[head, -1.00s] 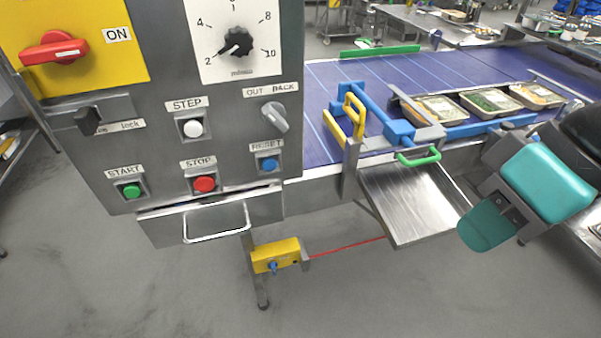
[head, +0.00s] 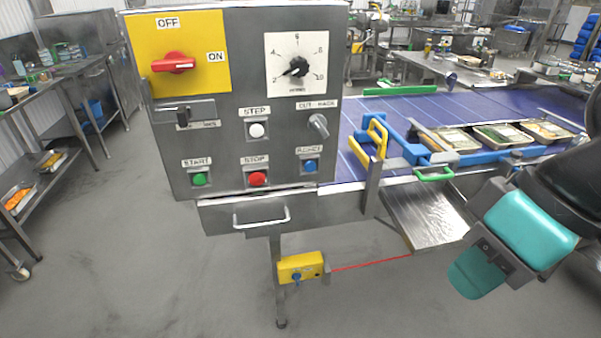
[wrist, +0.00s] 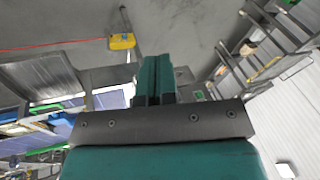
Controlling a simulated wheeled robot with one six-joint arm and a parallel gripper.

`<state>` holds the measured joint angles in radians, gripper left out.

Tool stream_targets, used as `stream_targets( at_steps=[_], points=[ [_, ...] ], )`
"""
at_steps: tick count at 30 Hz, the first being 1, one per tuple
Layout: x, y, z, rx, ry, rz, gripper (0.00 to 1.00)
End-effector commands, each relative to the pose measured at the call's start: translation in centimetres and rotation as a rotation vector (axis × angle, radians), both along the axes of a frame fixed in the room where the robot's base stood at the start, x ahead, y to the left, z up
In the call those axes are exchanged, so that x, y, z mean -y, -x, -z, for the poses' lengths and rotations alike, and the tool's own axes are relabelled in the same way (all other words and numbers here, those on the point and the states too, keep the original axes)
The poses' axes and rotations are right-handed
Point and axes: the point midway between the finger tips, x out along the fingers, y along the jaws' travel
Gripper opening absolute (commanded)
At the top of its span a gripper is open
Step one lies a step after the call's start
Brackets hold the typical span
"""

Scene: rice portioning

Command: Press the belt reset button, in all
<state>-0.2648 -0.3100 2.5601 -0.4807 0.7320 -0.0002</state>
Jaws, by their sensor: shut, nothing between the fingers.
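The blue reset button (head: 310,166) sits on the right side of the grey control panel (head: 225,135), under its label and right of the red stop button (head: 257,179). My gripper (head: 468,284), teal, hangs at the lower right in the head view, well to the right of the panel and below it, touching nothing. In the wrist view, my gripper (wrist: 154,62) has its two fingers together with nothing between them. The reset button cannot be made out in the wrist view.
A steel chute (head: 428,218) and a green handle (head: 434,175) lie between my gripper and the panel. A yellow box (head: 300,267) with a red cord (head: 370,262) is below. Food trays (head: 498,135) stand along the blue belt (head: 460,104). Floor in front is clear.

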Motion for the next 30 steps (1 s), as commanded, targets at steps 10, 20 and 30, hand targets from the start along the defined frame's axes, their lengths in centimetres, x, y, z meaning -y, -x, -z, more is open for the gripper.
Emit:
stream_targets(
  at_steps=[10, 20, 30],
  points=[
    [-2.6, -3.5, 1.4, 0.068, -0.093, -0.033, 0.0],
    [-11.2, -17.1, 8.4, 0.442, -0.414, -0.037, 0.0],
    [-12.9, -22.5, 12.5, 0.661, -0.487, 0.043, 0.0]
  ],
)
